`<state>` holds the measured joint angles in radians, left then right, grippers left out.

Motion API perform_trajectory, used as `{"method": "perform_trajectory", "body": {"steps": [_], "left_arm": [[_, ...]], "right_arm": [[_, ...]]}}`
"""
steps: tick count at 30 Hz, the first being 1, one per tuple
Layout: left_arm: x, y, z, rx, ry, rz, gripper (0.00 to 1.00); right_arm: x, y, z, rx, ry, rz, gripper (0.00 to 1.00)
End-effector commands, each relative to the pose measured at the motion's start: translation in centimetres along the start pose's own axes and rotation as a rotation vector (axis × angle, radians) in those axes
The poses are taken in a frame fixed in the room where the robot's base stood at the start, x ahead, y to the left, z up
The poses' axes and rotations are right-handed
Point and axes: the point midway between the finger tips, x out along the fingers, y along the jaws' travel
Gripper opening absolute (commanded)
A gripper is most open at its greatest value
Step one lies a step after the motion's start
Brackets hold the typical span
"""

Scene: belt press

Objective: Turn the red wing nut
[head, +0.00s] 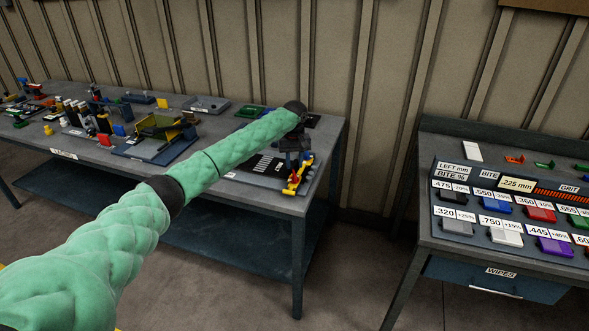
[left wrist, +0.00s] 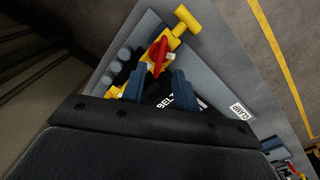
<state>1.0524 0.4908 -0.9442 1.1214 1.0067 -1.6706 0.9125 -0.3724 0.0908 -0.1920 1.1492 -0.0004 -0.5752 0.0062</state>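The red wing nut (left wrist: 158,54) sits on a yellow clamp piece (left wrist: 183,22) in the left wrist view. In the head view the red wing nut (head: 293,179) and the yellow piece (head: 301,174) are small, at the right end of the long table. My left gripper (left wrist: 160,82) is open, with its two blue-grey fingers apart. The wing nut shows just beyond the fingertips, roughly in line with the gap between them. I cannot tell whether a finger touches it. In the head view my left gripper (head: 292,155) is small and dark above the fixture. My right gripper is in neither view.
The fixture's dark plate (head: 262,168) lies on the long grey table (head: 230,193). Other fixtures and small parts crowd the table's left side. A second table (head: 470,246) at right holds labelled coloured blocks. A "CLAMP" label (left wrist: 240,110) shows in the left wrist view.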

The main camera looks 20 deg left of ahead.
Motion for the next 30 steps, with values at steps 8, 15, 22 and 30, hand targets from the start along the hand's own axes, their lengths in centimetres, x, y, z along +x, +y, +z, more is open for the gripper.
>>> {"method": "perform_trajectory", "body": {"steps": [8,15,22,30], "left_arm": [[3.1,0.0,0.0,0.0,-0.001,-0.001,0.3],[4.2,0.0,0.0,0.001,0.001,0.0,0.3],[4.2,0.0,0.0,0.001,0.001,0.0,0.24],[4.2,0.0,0.0,0.002,0.001,0.0,0.0]], "right_arm": [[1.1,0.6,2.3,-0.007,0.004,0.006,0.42],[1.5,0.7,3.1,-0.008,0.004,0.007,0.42],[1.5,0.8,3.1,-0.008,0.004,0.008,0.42],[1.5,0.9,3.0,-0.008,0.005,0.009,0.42]]}}
